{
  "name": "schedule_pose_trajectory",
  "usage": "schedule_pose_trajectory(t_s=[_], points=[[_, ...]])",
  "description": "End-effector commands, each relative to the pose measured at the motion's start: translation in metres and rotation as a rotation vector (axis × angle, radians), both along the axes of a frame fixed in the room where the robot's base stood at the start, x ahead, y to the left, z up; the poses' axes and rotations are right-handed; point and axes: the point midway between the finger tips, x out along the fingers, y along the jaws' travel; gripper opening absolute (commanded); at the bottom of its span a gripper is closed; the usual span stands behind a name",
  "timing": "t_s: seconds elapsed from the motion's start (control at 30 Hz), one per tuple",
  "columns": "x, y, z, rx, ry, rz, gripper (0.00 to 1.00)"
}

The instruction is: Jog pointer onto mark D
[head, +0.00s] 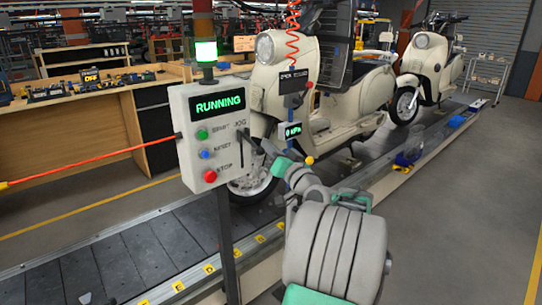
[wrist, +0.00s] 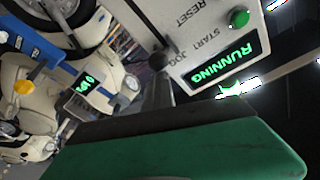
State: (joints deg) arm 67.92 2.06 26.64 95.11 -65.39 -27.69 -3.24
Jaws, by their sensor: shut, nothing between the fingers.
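The control box (head: 210,135) reads RUNNING and has a green START button (head: 202,134), a blue RESET button (head: 204,154) and a red STOP button (head: 210,176). Its dark JOG lever (head: 241,147) is on the right part of the face; in the wrist view the lever (wrist: 158,80) stands just beyond my finger. My gripper (head: 267,148) is shut and empty, close to the lever's right; whether it touches cannot be told. The green finger with dark pad (wrist: 180,130) fills the wrist view's bottom. Yellow lettered marks (head: 209,268) line the conveyor edge; letters are hard to read. I cannot make out the pointer.
Cream scooters (head: 325,75) stand on the dark slat conveyor (head: 130,255). A blue tool with a small display (head: 293,131) hangs on a red coiled hose right of the box. A wooden workbench (head: 80,130) stands at the back left. The grey floor at right is clear.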

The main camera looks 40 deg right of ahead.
Motion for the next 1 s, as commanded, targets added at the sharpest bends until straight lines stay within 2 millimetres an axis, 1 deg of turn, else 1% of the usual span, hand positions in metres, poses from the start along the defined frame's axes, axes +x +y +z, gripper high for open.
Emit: schedule_pose_trajectory(t_s=[0.03,1.0], points=[[0.0017,0.0028,-0.0083,0.013,0.012,0.008,0.00],[-0.0001,0.0003,-0.0153,0.025,0.020,0.004,0.00]])
